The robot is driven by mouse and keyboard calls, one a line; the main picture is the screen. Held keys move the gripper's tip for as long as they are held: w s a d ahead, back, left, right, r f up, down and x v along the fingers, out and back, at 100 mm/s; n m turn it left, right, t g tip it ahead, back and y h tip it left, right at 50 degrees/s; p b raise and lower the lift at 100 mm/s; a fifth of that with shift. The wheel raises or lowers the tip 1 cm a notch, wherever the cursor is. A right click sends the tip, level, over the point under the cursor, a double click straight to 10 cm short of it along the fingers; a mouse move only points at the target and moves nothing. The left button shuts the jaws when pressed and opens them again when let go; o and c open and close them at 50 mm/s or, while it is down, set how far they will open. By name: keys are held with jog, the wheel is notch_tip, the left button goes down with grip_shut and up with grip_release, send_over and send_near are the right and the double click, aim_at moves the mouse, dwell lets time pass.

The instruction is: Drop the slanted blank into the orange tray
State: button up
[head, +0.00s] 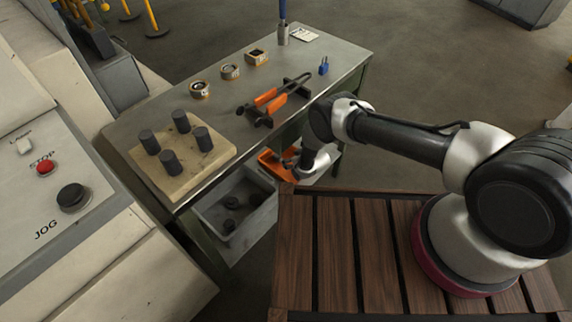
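Several dark cylindrical blanks (170,162) stand on a pale wooden board (198,172) at the near left end of the bench. More dark blanks (231,202) lie in a grey bin (207,222) under the bench; I cannot tell for sure which blank is the slanted one. An orange tray (267,160) shows low beside the bench, partly hidden by my arm. My gripper (292,163) is down at this tray, small and mostly hidden behind my wrist. I cannot see its fingers clearly, nor whether it holds a blank.
A control panel (60,190) with a red stop button stands at left.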

jog(key=v, duration=1.2)
dwell(0.3)
